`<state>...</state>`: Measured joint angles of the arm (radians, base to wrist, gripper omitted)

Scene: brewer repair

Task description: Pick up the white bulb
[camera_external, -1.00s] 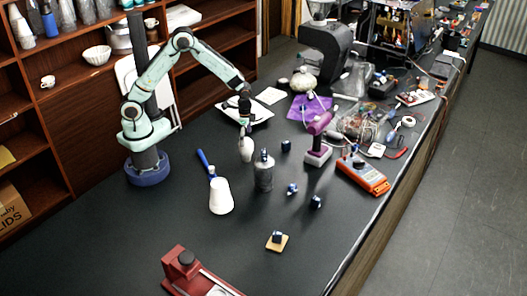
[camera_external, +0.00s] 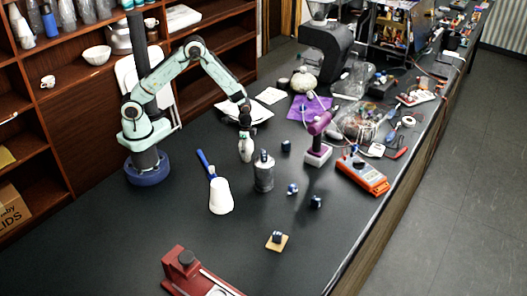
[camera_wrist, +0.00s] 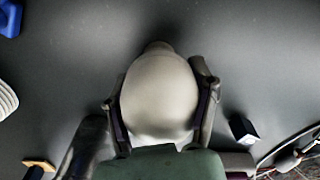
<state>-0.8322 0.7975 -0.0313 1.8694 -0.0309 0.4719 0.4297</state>
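The white bulb (camera_external: 246,150) stands on the dark table below my gripper (camera_external: 245,128) in the external view. In the wrist view, the bulb (camera_wrist: 160,95) is large and pale and fills the space between the two fingers of my gripper (camera_wrist: 160,105). A dark end of it shows at the top. One finger lies close along each side of the bulb. Whether the fingers press on it or leave a thin gap, I cannot tell.
A grey metal canister (camera_external: 264,172) stands just right of the bulb. A purple device (camera_external: 318,140) and small dark blocks (camera_external: 286,146) are right.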

